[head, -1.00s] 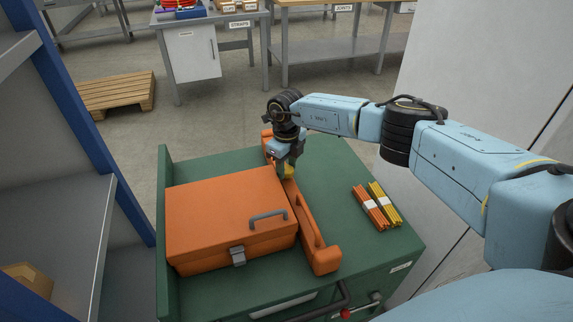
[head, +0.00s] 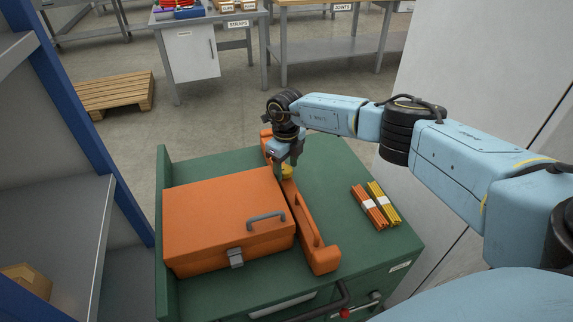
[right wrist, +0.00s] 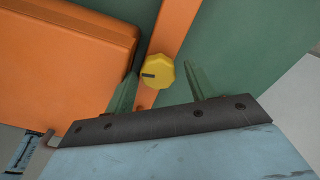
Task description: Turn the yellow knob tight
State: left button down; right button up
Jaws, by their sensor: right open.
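The yellow knob (head: 286,171) sits on a long orange bar-shaped piece (head: 316,243) with raised end blocks, beside the orange toolbox (head: 228,215) on the green cabinet top. In the right wrist view the knob (right wrist: 157,72) is faceted, with a dark mark on its face. My right gripper (head: 286,159) is above the knob. In the right wrist view its two fingers (right wrist: 162,84) are spread apart, with the knob showing between and slightly beyond them. I see no contact. My left gripper is not in view.
Orange and yellow stick bundles (head: 376,205) lie right of the bar on the green cabinet top (head: 335,165). A blue and grey shelf (head: 75,230) stands at the left. A white panel (head: 460,80) stands at the right. The toolbox lies close along the bar.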

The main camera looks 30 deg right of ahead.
aim_at(285, 169)
jog(key=r+p, duration=0.2)
jog(key=r, duration=0.1)
jog(key=r+p, duration=0.3)
jog(key=shift+w+a+r, duration=0.1)
jog(key=shift+a+r, duration=0.1)
jog(key=shift+r, duration=0.05)
jog(key=shift+r+p, duration=0.6)
jog(key=shift+r, duration=0.1)
jog(key=shift+d+r, duration=0.1)
jog(key=shift+d, duration=0.05)
